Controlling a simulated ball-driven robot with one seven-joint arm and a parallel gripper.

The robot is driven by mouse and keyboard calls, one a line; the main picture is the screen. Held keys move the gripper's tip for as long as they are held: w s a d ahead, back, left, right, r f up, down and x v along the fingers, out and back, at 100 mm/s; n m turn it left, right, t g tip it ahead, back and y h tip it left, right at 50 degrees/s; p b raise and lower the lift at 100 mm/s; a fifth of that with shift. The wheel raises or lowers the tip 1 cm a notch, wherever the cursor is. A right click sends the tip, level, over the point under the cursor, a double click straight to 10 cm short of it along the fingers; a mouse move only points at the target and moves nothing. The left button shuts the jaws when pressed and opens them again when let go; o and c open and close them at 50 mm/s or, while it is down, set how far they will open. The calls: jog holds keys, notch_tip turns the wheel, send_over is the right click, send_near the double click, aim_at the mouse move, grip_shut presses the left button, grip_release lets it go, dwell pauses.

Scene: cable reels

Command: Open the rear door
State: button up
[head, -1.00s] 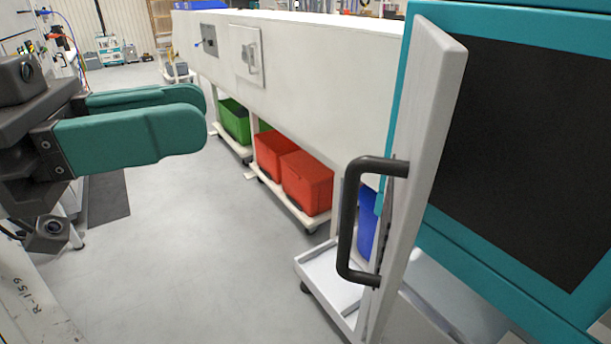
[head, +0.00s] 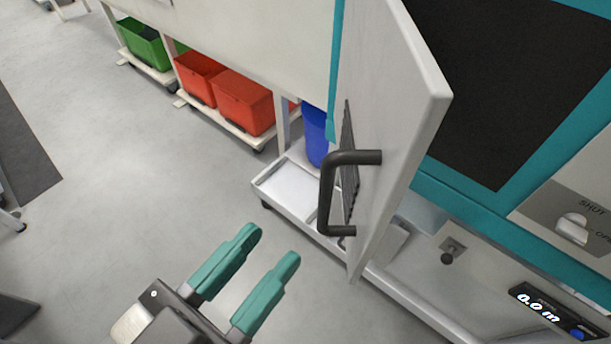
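The white door (head: 399,120) stands ajar, swung out from the teal-framed machine (head: 471,189) and seen nearly edge-on. Its black bar handle (head: 327,193) is on the face toward the left of the picture. My gripper (head: 270,244), with two teal fingers, is at the bottom centre, left of and below the handle. The fingers are parted with nothing between them, and they do not touch the door or handle. What is inside the machine behind the door is mostly hidden.
Red bins (head: 241,101) and a green bin (head: 143,44) sit on low wheeled carts along a white bench. A blue bin (head: 315,136) stands behind the door.

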jog(key=p+x, duration=0.1)
jog(key=x, duration=0.8)
jog(key=shift+d, duration=0.1)
grip_shut()
dwell(0.4)
